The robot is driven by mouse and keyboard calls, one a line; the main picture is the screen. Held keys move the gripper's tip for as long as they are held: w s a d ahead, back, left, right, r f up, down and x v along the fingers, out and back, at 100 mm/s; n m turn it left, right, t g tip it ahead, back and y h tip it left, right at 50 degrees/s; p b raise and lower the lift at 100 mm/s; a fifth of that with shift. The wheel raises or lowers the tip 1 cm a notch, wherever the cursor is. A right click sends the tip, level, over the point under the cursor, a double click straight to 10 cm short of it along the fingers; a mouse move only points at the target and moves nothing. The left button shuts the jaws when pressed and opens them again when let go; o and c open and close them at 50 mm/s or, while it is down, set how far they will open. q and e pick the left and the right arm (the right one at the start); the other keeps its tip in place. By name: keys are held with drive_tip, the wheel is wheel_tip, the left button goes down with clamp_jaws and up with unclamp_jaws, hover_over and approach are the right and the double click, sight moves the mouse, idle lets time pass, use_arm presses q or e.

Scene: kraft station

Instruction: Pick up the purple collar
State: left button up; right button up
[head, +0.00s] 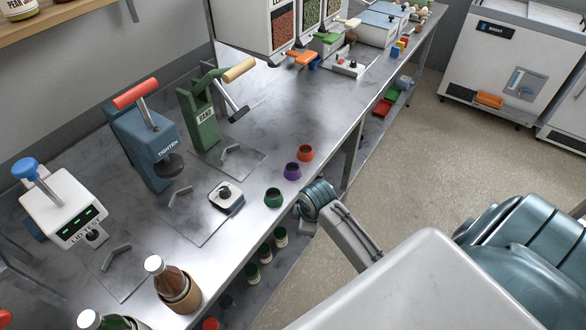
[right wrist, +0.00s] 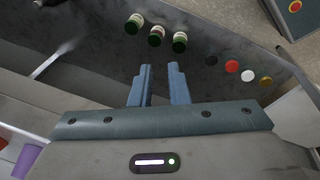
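The purple collar (head: 292,171) stands on the metal bench near its front edge, between a green collar (head: 273,197) and an orange-red collar (head: 305,152). A purple object, probably the same collar, shows at the lower left corner of the right wrist view (right wrist: 27,160), off to the side of the fingers. My right gripper (right wrist: 158,68) is open, with nothing between its fingers. Part of my right arm shows just beside the bench edge near the collars in the head view; its fingertips cannot be made out there. My left gripper is in neither view.
Green-lidded jars (head: 265,253) stand on a shelf under the bench, also ahead of the fingers in the right wrist view (right wrist: 156,38). A green press (head: 200,120) and a blue press (head: 147,145) stand farther back.

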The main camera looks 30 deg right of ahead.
wheel_tip(320, 180, up, 11)
drive_tip(key=s+a+n+p, duration=0.1)
drive_tip(key=a+n, duration=0.1)
drive_tip(key=w+d+r+n, duration=0.1)
drive_tip(key=w, duration=0.1)
drive_tip(key=w+d+r+n, duration=0.1)
drive_tip(key=w+n, duration=0.1)
drive_tip(key=w+d+r+n, duration=0.1)
drive_tip(key=w, duration=0.2)
drive_tip(key=shift+w+r, duration=0.1)
drive_tip(key=shift+r, duration=0.25)
drive_tip(key=w+d+r+n, duration=0.3)
drive_tip(key=w+r+n, duration=0.2)
drive_tip(key=w+r, duration=0.1)
drive_tip(key=shift+y, duration=0.3)
drive_tip(key=p+x, duration=0.1)
drive_tip(key=x, duration=0.4)
drive_tip(key=shift+w+a+r, duration=0.1)
drive_tip(key=shift+w+a, duration=0.05)
drive_tip(key=p+x, duration=0.3)
drive_tip(key=x, duration=0.1)
drive_tip(key=shift+d+f, duration=0.25)
drive_tip(key=shift+f, duration=0.15)
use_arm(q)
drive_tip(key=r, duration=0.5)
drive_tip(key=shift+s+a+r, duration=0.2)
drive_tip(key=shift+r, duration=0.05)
use_arm(e)
drive_tip(key=shift+f, duration=0.45)
drive_tip(key=shift+c, duration=0.4)
